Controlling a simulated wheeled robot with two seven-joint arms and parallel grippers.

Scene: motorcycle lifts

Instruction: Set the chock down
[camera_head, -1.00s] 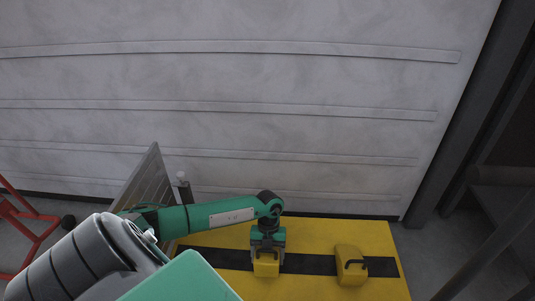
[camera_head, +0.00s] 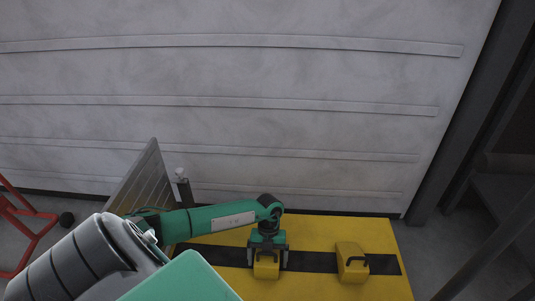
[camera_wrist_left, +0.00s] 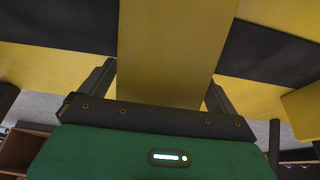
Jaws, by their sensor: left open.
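A yellow chock (camera_head: 266,270) stands on the black stripe of the yellow lift platform (camera_head: 215,241). My left gripper (camera_head: 267,258) is right above it, with its open fingers on either side of the chock. In the left wrist view the same chock (camera_wrist_left: 168,60) fills the middle between the two dark fingers, with a gap at each side. The underside of the first chock is hidden. My right gripper is not in view.
A grey metal ramp or panel (camera_head: 146,184) rises at the platform's left end, beside a dark post (camera_head: 183,188). A ribbed pale wall (camera_head: 230,90) stands behind. A red frame (camera_head: 28,225) is at far left. The platform between the chocks is clear.

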